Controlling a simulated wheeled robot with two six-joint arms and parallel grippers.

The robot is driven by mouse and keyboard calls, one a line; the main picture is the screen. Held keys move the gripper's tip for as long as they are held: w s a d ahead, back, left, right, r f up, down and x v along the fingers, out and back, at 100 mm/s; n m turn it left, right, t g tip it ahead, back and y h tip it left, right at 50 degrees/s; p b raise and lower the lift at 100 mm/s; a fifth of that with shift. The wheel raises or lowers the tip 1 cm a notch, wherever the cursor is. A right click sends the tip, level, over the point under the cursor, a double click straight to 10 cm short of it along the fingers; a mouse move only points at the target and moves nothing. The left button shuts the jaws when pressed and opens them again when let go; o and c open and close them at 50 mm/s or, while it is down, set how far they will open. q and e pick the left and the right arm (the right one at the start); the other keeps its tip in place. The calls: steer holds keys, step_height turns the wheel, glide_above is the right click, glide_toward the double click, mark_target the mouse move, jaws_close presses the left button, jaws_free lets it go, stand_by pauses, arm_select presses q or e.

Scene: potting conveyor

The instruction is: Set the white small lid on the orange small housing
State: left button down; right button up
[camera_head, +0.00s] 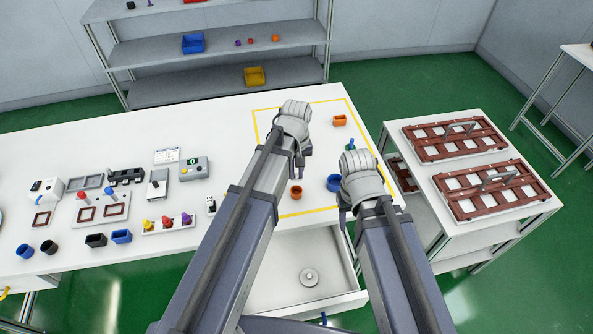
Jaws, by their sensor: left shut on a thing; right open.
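A small round orange housing (296,191) stands on the white table inside the yellow outline. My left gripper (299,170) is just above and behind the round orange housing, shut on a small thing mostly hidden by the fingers. I cannot make out a white lid there. My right gripper (343,212) is open near the table's front right, close to a blue round housing (333,184).
A blue-green piece (349,147) is partly hidden behind my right gripper. An open drawer (350,297) with a grey disc (310,277) is below the table's front edge. A tray of coloured knobbed pieces (168,224) stands left. A side table (448,224) with brown frames is right.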

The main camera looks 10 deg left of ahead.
mark_target(296, 178)
arm_select(q)
steer(key=shift+f, duration=0.2)
steer(key=shift+f+b, duration=2.3)
steer(key=shift+b, duration=0.2)
steer(key=shift+f+b, duration=0.4)
steer(key=c, duration=0.8)
jaws_free()
steer(key=shift+o, duration=0.2)
steer(key=shift+r, duration=0.1)
step_height(296, 178, up, 8)
steer(key=p, duration=0.8)
steer(key=shift+f, duration=0.2)
